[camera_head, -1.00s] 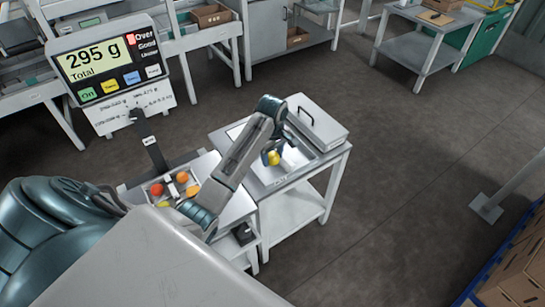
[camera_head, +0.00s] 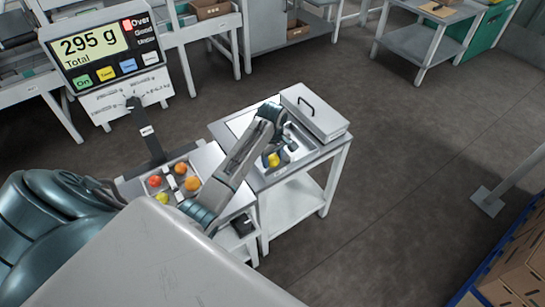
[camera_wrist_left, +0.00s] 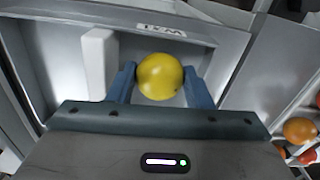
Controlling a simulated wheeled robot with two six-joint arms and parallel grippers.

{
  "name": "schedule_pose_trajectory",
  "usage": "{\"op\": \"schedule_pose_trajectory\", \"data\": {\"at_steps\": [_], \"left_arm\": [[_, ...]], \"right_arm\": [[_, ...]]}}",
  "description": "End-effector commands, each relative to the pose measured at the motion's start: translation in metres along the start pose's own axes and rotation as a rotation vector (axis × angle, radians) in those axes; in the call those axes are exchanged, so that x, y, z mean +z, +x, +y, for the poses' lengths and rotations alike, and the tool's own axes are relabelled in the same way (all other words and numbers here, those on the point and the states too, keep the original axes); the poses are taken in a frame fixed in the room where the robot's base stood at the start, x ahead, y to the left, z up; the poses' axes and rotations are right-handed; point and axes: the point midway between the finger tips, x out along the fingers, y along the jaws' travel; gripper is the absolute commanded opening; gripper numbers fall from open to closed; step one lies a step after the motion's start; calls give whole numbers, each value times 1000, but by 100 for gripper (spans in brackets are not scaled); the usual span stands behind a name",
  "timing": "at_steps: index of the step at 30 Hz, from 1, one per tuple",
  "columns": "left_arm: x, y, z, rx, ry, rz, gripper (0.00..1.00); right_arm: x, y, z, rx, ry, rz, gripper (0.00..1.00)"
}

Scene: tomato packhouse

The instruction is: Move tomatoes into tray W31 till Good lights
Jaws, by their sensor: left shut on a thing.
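My left gripper (camera_wrist_left: 160,88) is shut on a yellow tomato (camera_wrist_left: 160,76), which also shows in the head view (camera_head: 273,159). It holds the tomato over or inside a grey metal tray (camera_wrist_left: 215,60), whose rim label (camera_wrist_left: 161,31) appears to read W31 upside down. I cannot tell whether the tomato touches the tray floor. A white block (camera_wrist_left: 98,62) stands in that tray beside the gripper. On the left, a second tray holds red and orange tomatoes (camera_head: 192,184). The display (camera_head: 95,55) reads 295 g Total, with Over lit red. My right gripper is out of view.
A grey lidded box with a black handle (camera_head: 315,112) stands behind the tray on the right table (camera_head: 325,160). The display's post (camera_head: 152,145) rises behind the left tray. Open floor (camera_head: 390,170) lies to the right; boxes (camera_head: 520,275) stand at lower right.

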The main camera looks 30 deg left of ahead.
Motion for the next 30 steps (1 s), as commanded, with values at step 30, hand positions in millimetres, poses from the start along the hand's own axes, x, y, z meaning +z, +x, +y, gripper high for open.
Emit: {"op": "schedule_pose_trajectory", "data": {"at_steps": [30], "left_arm": [[0, 11, 0, 0, 0, 0, 35]], "right_arm": [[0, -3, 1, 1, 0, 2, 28]]}}
